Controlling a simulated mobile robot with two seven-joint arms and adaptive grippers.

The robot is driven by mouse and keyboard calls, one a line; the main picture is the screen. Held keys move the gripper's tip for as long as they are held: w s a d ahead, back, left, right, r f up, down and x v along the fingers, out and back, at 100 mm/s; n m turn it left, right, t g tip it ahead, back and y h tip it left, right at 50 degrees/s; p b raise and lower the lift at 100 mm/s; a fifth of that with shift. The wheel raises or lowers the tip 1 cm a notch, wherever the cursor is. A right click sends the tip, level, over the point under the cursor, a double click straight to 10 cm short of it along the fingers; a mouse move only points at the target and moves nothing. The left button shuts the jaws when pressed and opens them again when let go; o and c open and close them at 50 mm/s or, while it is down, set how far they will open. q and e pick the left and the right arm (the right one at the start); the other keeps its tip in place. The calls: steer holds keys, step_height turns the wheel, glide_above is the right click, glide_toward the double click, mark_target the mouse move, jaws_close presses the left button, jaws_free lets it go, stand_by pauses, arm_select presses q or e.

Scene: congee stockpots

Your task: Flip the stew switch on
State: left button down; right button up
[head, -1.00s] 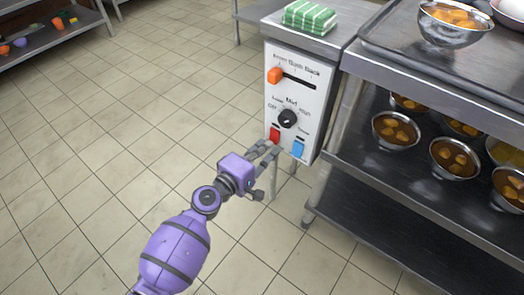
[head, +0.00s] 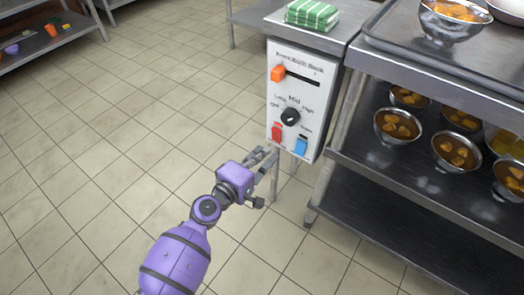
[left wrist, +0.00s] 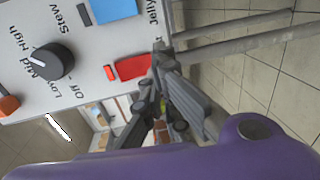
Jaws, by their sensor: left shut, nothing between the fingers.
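A white control panel (head: 292,82) faces me on the front of a metal counter. At its bottom are a red switch (head: 277,131) on the left and a blue switch (head: 301,145) on the right. In the left wrist view, the red switch (left wrist: 131,67) has a small red piece beside it, and the blue switch (left wrist: 113,9) lies between the words "Stew" and "Jelly". My left gripper (head: 268,154) is shut and empty, just below the red switch in the head view. In the left wrist view its fingers (left wrist: 157,78) overlap the red switch's edge; contact is unclear.
A black knob (head: 290,116) and an orange slider (head: 278,73) sit higher on the panel. A folded green cloth (head: 311,15) lies above. A metal rack (head: 440,92) with bowls of food stands at right. The tiled floor (head: 110,140) at left is open.

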arm_select(q)
steer(key=s+a+f+b, duration=0.1)
steer(key=s+a, duration=0.5)
steer(key=s, duration=0.2)
steer(key=shift+s+a+f, duration=0.15)
steer(key=shift+s+f, duration=0.05)
steer(key=shift+s, duration=0.2)
arm_select(e)
steer(key=shift+s+a+f, duration=0.1)
steer(key=shift+a+f, duration=0.2)
steer(key=shift+f, duration=0.3)
steer(key=shift+s+a+f, duration=0.1)
